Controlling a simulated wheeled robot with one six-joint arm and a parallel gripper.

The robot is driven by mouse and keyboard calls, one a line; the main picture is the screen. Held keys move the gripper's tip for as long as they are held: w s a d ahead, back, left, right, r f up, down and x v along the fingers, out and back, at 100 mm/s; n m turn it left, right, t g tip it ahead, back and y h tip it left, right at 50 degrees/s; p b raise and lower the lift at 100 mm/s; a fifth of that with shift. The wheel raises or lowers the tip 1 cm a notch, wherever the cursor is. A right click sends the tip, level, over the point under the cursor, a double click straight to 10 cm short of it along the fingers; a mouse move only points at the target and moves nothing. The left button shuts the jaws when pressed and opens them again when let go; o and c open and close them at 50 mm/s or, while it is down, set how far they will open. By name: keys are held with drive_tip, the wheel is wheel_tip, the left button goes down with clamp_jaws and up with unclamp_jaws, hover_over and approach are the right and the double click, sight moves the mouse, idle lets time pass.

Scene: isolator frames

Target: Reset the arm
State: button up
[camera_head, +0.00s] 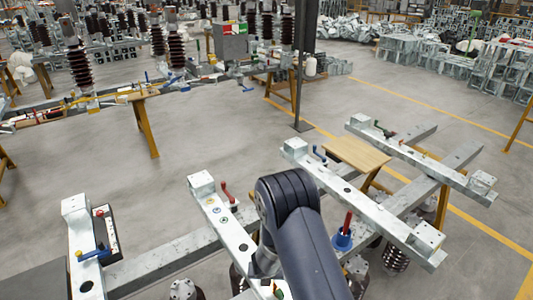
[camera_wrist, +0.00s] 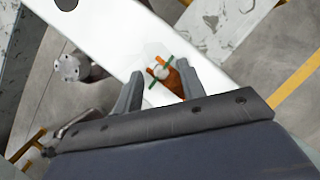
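My gripper (camera_wrist: 160,69) shows in the wrist view with its two fingers spread apart over a white beam (camera_wrist: 110,38). A small orange part with a green bar (camera_wrist: 164,72) appears between the fingers. I see no clear contact with either finger, and I cannot tell its exact depth. In the head view my dark arm rises from the bottom centre, bends at the elbow and comes down over the second frame beam from the left (camera_head: 222,222). My gripper is hidden there behind the arm.
Other frame beams lie left (camera_head: 84,255) and right (camera_head: 365,208) of the arm. A red handle (camera_head: 227,192), a blue cone with a red top (camera_head: 343,238) and a wooden board (camera_head: 357,153) are near. Dark ribbed insulators stand behind. Open grey floor (camera_head: 200,140) lies beyond the beams.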

drive_tip(key=shift+n+y, duration=0.4)
drive_tip(key=shift+n, duration=0.5)
drive_tip(key=shift+w, duration=0.1)
